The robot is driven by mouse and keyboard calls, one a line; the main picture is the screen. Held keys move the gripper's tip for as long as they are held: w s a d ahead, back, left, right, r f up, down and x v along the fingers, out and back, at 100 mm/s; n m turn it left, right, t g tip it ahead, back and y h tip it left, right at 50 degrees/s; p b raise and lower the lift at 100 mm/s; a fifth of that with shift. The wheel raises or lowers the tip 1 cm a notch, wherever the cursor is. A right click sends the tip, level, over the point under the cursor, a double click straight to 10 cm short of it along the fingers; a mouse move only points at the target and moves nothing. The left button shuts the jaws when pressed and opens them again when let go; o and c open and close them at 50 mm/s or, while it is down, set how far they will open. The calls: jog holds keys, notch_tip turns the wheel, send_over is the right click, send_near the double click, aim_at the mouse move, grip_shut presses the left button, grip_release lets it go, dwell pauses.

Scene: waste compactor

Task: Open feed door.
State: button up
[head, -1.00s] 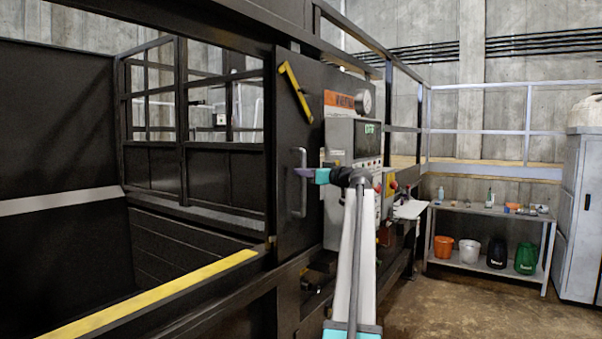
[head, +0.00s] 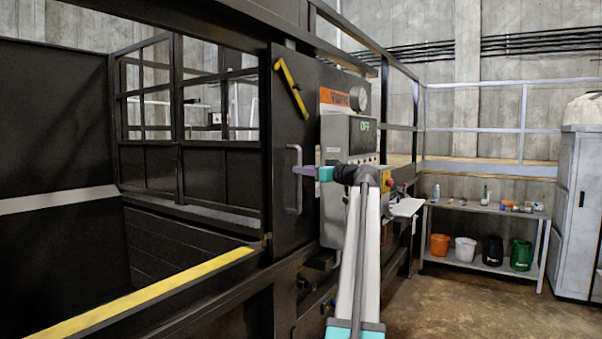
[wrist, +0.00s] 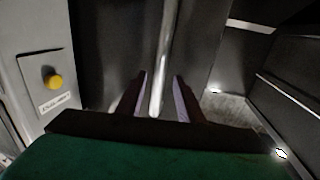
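The feed door is a dark panel (head: 290,222) beside the control box in the head view, with a yellow bar (head: 291,90) slanting across its top. A vertical grey handle (head: 293,180) is fixed to it; the handle also shows in the wrist view (wrist: 163,55). My gripper (head: 300,170) is at the handle's height and overlaps it in the head view. In the wrist view my gripper (wrist: 161,80) has its two fingers apart, one on each side of the handle, with gaps visible.
The control box (head: 352,135) stands close right of the door, its display reading OFF. A yellow button (wrist: 54,82) shows left in the wrist view. A yellow-edged rail (head: 150,293) borders the hopper opening at left. A shelf with buckets (head: 466,250) stands at far right.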

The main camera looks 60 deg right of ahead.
jog(key=b+v, duration=0.2)
jog(key=v, duration=0.8)
jog(key=shift+s, duration=0.3)
